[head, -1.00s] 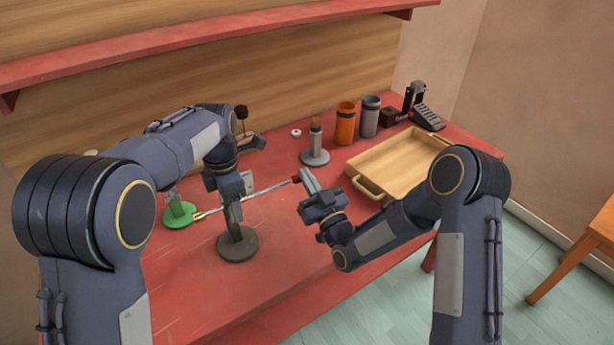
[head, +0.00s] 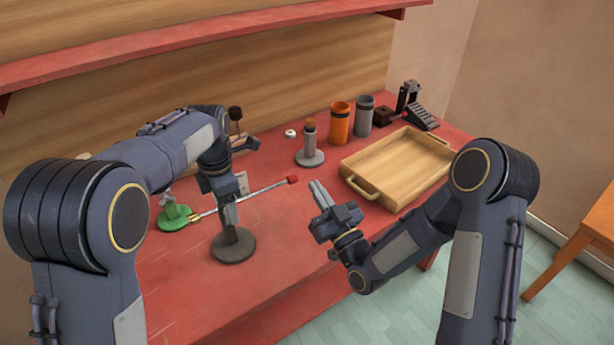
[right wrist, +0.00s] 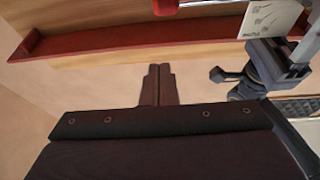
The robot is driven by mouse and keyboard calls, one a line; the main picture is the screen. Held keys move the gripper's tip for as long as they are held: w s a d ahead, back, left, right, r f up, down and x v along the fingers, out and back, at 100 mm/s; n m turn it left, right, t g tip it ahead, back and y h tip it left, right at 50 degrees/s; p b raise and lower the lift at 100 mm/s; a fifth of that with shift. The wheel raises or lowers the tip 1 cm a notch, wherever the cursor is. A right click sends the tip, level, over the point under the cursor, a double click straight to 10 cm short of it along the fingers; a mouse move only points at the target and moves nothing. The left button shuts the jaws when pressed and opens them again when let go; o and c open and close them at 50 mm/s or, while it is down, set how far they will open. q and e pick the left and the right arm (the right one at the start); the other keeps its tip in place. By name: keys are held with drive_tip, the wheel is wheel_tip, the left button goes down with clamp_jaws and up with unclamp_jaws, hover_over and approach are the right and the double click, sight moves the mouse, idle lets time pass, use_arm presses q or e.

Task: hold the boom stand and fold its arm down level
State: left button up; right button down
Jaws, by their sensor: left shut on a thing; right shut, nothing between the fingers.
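The boom stand has a dark round base (head: 233,246) on the red table and a short grey post. My left gripper (head: 229,198) is shut on the upper post and hides part of the joint. My right gripper (head: 320,194) is shut and empty, right of the red tip with a gap between. The right wrist view shows its closed fingers (right wrist: 158,85) and a red piece, probably the tip, at the top edge.
A wooden tray (head: 398,165) lies at right. Behind stand an orange canister (head: 340,123), a grey canister (head: 363,117), a grey stand with a cork-coloured top (head: 309,148) and a black pedal (head: 417,108). A green base (head: 174,217) sits left of the stand.

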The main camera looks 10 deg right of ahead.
drive_tip(key=v, duration=0.2)
drive_tip(key=shift+s+d+f, duration=0.15)
drive_tip(key=shift+s, duration=0.15)
use_arm(q)
drive_tip(key=o, duration=1.4)
drive_tip(key=shift+r, duration=0.1)
